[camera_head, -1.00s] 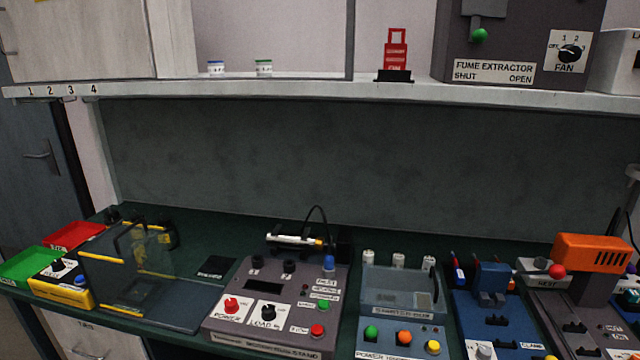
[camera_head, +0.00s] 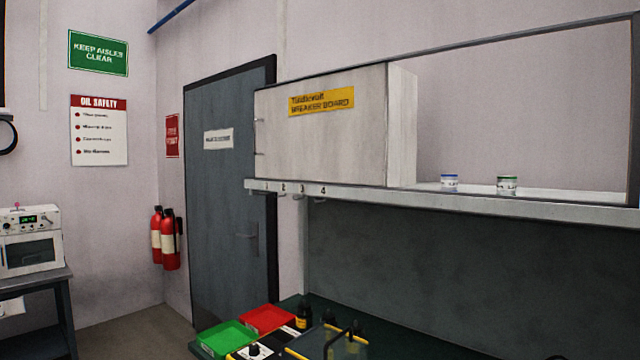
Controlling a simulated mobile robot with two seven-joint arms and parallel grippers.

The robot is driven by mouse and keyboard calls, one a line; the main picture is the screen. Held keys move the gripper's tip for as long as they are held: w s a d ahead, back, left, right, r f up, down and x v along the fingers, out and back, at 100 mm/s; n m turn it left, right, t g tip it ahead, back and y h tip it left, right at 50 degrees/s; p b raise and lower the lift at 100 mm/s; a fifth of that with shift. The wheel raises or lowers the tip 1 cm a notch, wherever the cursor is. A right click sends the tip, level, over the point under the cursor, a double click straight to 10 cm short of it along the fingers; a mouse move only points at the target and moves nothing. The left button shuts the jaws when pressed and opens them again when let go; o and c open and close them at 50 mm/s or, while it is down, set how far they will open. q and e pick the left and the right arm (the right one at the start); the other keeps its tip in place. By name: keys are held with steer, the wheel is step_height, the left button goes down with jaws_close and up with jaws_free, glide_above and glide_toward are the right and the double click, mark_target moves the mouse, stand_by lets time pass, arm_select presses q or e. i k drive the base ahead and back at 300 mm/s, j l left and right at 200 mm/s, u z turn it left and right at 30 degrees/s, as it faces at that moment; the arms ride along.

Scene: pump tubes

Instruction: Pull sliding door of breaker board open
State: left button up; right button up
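The breaker board (camera_head: 345,150) is a pale grey box with a yellow "BREAKER BOARD" label (camera_head: 321,101) on its front. It sits at the left end of the high shelf, near the middle of the head view. Its flat front panel covers the inside, so the contents are hidden. I cannot tell which edge of the panel is a handle; small fittings show at its left edge. Neither of my grippers is in view.
Below are a green tray (camera_head: 228,338), a red tray (camera_head: 268,318) and other bench equipment. A grey door (camera_head: 225,190), fire extinguishers (camera_head: 167,240) and open floor lie left.

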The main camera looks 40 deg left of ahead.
mark_target(331, 128)
steer(key=j, duration=3.45)
